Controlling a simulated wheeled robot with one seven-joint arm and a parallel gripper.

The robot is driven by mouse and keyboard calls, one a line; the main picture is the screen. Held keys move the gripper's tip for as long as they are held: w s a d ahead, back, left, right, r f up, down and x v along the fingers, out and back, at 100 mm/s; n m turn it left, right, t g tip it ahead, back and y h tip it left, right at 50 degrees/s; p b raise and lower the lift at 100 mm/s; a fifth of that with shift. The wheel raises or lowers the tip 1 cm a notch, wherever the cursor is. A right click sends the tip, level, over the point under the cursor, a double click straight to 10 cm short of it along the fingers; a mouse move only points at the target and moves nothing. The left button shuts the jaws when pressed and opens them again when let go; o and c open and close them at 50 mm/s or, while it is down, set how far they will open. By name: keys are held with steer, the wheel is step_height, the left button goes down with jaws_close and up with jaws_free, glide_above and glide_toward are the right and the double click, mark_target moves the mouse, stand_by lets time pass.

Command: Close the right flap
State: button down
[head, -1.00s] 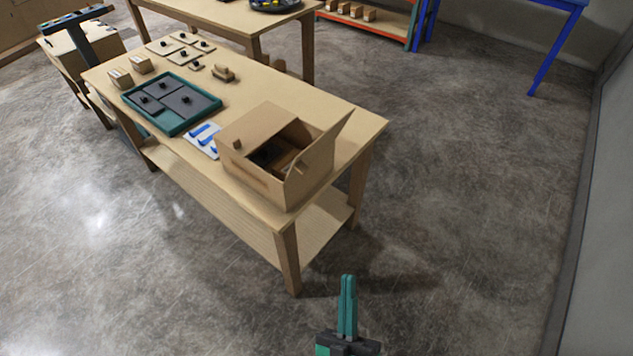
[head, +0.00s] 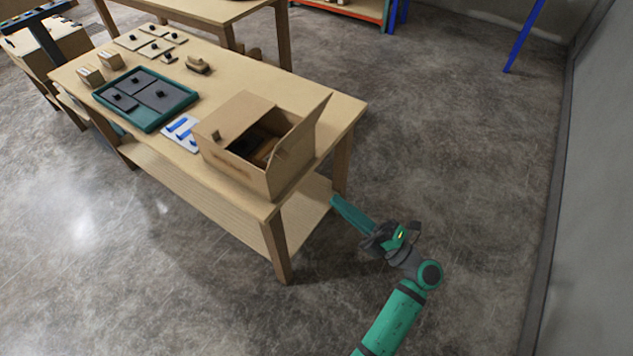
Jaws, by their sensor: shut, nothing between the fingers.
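A cardboard box (head: 232,164) stands at the near right end of the wooden table. Its left flap (head: 235,116) lies folded over the left part of the opening, with a small dark knob on it. Its right flap (head: 300,135) stands up, tilted outward to the right. The dark inside of the box shows between the flaps. My gripper (head: 334,199) is shut and empty, beside the table's right end, apart from the box and the flap. Its fingers point up and left toward the table.
The wooden table (head: 345,108) also holds a teal tray (head: 186,104) with grey plates, a white card with blue pieces (head: 180,132) and several small wooden blocks. The floor (head: 455,150) right of the table is clear up to the grey wall.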

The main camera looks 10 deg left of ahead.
steer(key=x, duration=1.3)
steer(key=shift+a+r, duration=0.15)
steer(key=shift+a, duration=0.1)
